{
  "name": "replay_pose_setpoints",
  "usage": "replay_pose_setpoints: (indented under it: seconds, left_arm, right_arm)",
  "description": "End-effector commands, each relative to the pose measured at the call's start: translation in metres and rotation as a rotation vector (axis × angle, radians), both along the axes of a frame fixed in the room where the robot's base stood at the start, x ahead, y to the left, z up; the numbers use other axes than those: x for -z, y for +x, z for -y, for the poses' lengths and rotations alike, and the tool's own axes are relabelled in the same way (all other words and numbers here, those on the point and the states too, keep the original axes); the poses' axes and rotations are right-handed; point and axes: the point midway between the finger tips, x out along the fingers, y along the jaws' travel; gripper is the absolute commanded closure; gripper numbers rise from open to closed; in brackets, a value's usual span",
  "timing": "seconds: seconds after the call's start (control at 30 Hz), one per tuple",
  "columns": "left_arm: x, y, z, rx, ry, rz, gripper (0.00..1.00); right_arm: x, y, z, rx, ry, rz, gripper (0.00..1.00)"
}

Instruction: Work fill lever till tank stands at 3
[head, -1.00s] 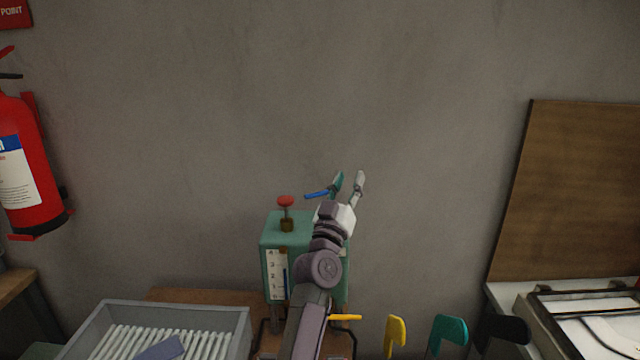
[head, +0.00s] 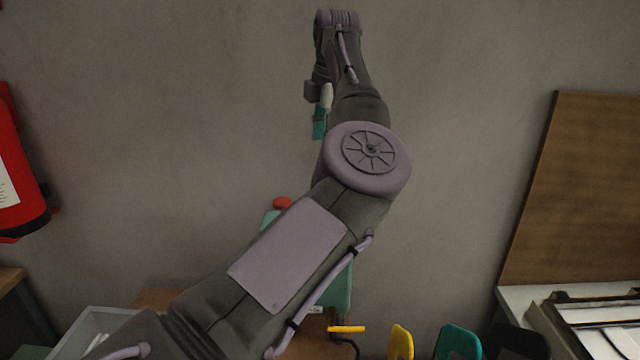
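The green tank (head: 340,292) stands on a brown surface below the middle of the head view, mostly covered by my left arm. Its red knob (head: 282,204) shows at the top left of the tank. The gauge and the blue lever are hidden behind the arm, so the level cannot be read. My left gripper (head: 320,124) is high above the tank, in front of the wall, pointing down. Only a teal finger part and a pale piece show, and its opening cannot be judged. My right gripper is not in view.
A grey crate (head: 75,338) is at the bottom left. A yellow handle (head: 346,329) sticks out low beside the tank. Yellow (head: 401,343), teal (head: 458,342) and black shapes stand to the right. A red fire extinguisher (head: 15,185) is at the left, a wooden board (head: 580,190) at the right.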

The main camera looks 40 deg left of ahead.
Motion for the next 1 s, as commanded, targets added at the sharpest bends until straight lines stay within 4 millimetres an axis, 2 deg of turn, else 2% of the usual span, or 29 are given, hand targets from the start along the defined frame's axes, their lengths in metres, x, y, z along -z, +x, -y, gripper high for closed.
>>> replay_pose_setpoints:
  seconds: [0.17,0.7,0.83,1.0]
  left_arm:
    - [0.01,0.001,0.004,0.015,-0.022,-0.003,0.62]
    - [0.111,0.008,-0.016,0.012,-0.017,-0.004,0.62]
    - [0.125,0.01,-0.019,0.011,-0.018,-0.002,0.62]
    - [0.132,0.01,-0.02,0.011,-0.016,0.0,0.62]
  right_arm:
    - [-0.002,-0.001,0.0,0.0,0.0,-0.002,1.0]
    - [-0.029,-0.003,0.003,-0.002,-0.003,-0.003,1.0]
    - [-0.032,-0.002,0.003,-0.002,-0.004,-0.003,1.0]
    - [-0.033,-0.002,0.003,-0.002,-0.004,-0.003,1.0]
